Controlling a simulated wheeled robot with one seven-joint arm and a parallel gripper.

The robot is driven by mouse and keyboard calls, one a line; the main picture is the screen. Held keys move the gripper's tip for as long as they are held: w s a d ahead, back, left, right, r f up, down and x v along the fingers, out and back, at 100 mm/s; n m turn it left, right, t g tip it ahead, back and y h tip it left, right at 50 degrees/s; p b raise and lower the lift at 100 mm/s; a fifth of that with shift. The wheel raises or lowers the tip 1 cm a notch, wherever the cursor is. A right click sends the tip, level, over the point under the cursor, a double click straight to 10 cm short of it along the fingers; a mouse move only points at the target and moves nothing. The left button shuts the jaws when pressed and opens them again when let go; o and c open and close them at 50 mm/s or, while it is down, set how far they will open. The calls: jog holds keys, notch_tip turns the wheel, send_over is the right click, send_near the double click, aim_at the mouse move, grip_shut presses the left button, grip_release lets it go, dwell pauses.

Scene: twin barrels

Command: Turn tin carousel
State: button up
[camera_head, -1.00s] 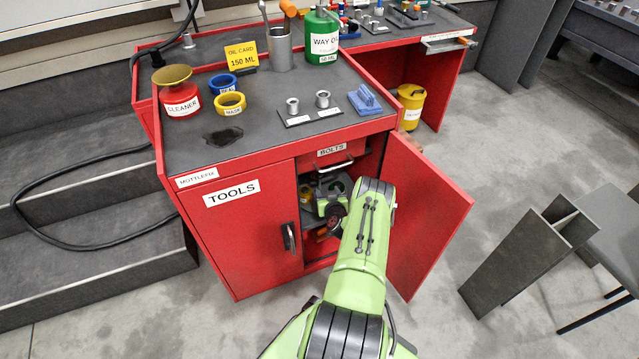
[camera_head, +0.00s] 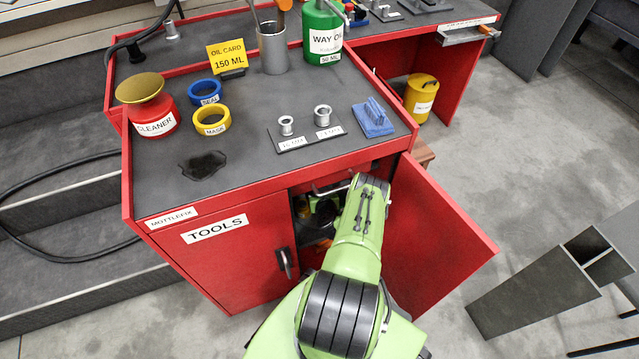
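The tin carousel is not clearly visible. It may be among the dark shapes inside the red cabinet (camera_head: 240,262), behind my arm. The right cabinet door (camera_head: 435,235) stands open, and the left door marked TOOLS (camera_head: 215,230) is shut. My green arm reaches through the opening into the cabinet. My gripper is hidden inside, behind my own wrist. Small green and yellow parts show in the dark opening, too hidden to name. I cannot tell whether the gripper touches anything.
A yellow canister (camera_head: 420,97) stands under the bench. A grey metal piece (camera_head: 550,285) is at the right.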

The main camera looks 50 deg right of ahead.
grip_shut()
